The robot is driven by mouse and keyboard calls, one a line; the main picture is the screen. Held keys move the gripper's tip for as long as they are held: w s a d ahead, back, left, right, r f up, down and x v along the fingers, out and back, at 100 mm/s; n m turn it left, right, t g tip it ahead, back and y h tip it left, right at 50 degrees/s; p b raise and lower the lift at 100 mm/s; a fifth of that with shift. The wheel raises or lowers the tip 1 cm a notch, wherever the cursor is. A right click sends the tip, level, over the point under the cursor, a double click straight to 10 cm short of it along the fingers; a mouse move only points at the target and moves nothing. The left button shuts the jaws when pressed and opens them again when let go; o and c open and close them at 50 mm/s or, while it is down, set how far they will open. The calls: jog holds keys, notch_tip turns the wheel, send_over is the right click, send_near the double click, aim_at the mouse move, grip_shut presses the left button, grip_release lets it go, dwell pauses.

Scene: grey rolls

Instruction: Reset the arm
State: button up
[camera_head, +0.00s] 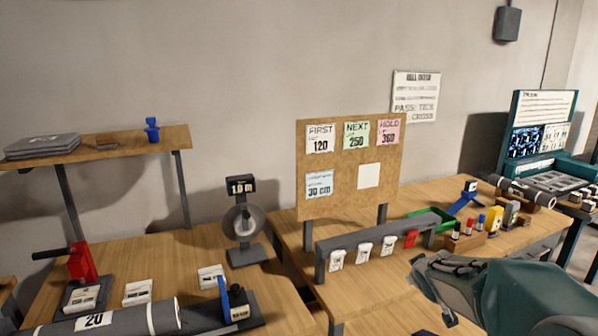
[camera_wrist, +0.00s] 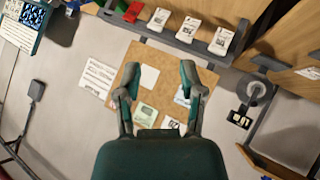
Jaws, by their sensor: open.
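My gripper (camera_wrist: 159,84) is open and empty in the wrist view, its two fingers apart with the corkboard (camera_wrist: 150,63) behind them. The wrist picture is turned over, with the bench at the top. In the head view my green arm reaches in from the lower right. My gripper (camera_head: 437,288) points left there, in front of the right-hand bench. Nothing shows between the fingers. The fingertips are partly cut off or hidden in the head view.
A grey rack (camera_head: 378,240) with hanging tags stands below the corkboard (camera_head: 345,208). A wooden marker block (camera_head: 463,240) and green tray (camera_head: 428,217) lie behind my gripper. A grey roll (camera_head: 100,319) marked 20 lies on the left bench. A shelf (camera_head: 108,143) stands back left.

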jog(key=s+a+r+m+g+y, duration=0.1)
jog(key=s+a, duration=0.3)
jog(key=s, duration=0.6)
jog(key=s+a+r+m+g, duration=0.1)
jog(key=s+a, duration=0.3)
jog(key=s, duration=0.6)
jog(key=s+a+m+g+y, duration=0.1)
jog(key=s+a, duration=0.3)
jog(key=s, duration=0.6)
jog(key=shift+s+r+m+g+y, duration=0.3)
jog(key=shift+r+m+g, duration=0.15)
jog(key=shift+g, duration=0.25)
jog(key=shift+s, duration=0.1)
